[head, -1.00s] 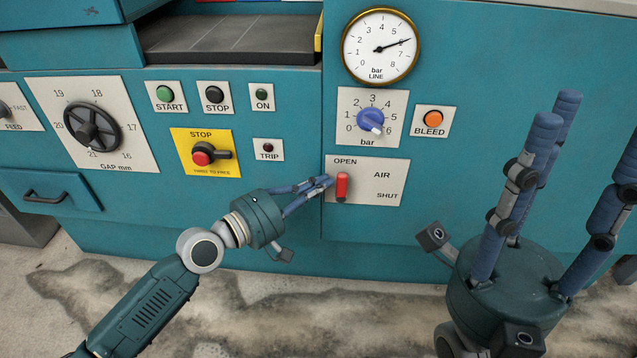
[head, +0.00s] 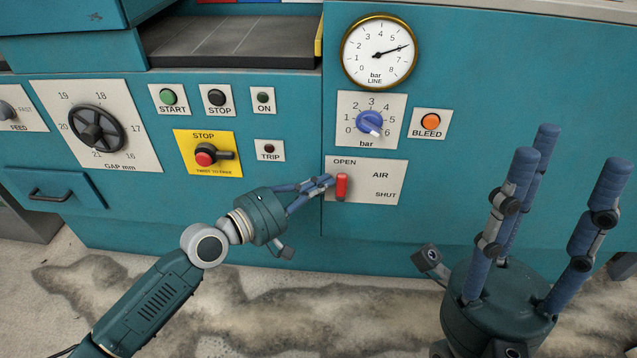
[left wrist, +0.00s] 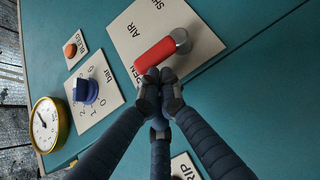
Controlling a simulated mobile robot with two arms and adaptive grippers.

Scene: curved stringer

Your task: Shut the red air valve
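The red air valve handle (head: 342,186) stands upright on its white plate (head: 378,187), at the OPEN end and away from SHUT at the lower right. In the left wrist view the red handle (left wrist: 155,55) runs from a grey pivot, its free end close to my fingertips. My left gripper (head: 328,182) has its fingers drawn together just left of the handle; it also shows in the left wrist view (left wrist: 160,88). Nothing shows between its fingers, and I cannot tell if they touch the handle. My right gripper (head: 560,165) is open and empty, fingers upward, at the right.
Above the valve are the blue bar knob (head: 370,122), the orange BLEED button (head: 431,121) and the line gauge (head: 379,50). The yellow STOP plate (head: 204,153) is left of my left gripper. The panel right of the valve plate is clear.

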